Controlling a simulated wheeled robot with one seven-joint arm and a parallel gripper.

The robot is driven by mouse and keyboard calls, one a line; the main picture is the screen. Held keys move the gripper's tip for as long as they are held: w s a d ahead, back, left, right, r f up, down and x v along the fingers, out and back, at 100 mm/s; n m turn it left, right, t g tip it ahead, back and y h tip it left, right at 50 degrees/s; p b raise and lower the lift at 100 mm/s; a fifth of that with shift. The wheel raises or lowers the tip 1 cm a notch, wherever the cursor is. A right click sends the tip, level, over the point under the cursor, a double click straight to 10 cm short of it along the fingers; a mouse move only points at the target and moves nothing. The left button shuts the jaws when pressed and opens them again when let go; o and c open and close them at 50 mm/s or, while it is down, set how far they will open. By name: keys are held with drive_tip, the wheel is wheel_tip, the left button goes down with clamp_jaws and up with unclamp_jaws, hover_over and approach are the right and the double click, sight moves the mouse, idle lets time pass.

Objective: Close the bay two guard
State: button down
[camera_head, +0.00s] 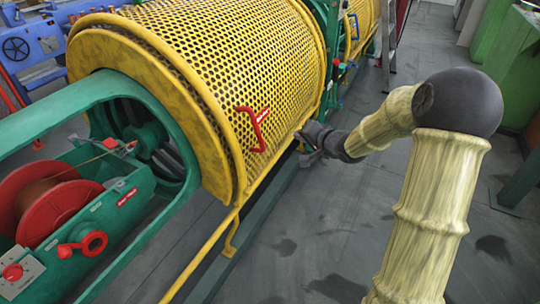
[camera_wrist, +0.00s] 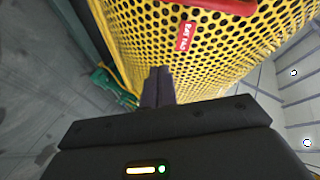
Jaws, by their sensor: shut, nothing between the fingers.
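A yellow perforated guard (camera_head: 225,60) curves over the machine bay in the head view. A red handle (camera_head: 254,128) stands out from its near face, towards the lower right. In the wrist view the guard (camera_wrist: 225,60) fills the upper right, with the red handle (camera_wrist: 215,5) at the top edge and a small red label (camera_wrist: 185,36) below it. My gripper (camera_head: 305,148) is beside the guard's lower edge, right of and below the handle. In the wrist view its fingers (camera_wrist: 158,82) are together and empty, apart from the handle. I cannot tell whether they touch the mesh.
A yellow rail (camera_head: 205,255) runs along the front of the green machine frame (camera_head: 255,222). A red spool (camera_head: 55,213) sits in the open cradle at left. Another yellow guard (camera_head: 362,20) stands farther back. Grey floor (camera_head: 300,250) is clear in front.

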sight(262, 129)
drive_tip(key=f+y+b, duration=0.1)
drive_tip(key=y+b, duration=0.1)
drive_tip(key=w+f+m+y+b, duration=0.1)
drive_tip(key=f+y+b, duration=0.1)
drive_tip(key=b, duration=0.1)
drive_tip(key=w+f+m+y+b, duration=0.1)
drive_tip(key=f+y+b, duration=0.1)
drive_tip(key=y, duration=0.1)
drive_tip(key=shift+w, duration=0.25)
drive_tip(key=shift+a, duration=0.1)
drive_tip(key=b+x, duration=0.3)
drive_tip(key=x, duration=0.7)
drive_tip(key=shift+b, duration=0.3)
drive_tip(key=s, duration=0.1)
drive_tip(key=s+a+b, duration=0.1)
drive_tip(key=s, duration=0.1)
drive_tip(key=shift+s+a+r+b, duration=0.15)
drive_tip(key=shift+s+r+b, duration=0.15)
drive_tip(key=shift+s+b, duration=0.05)
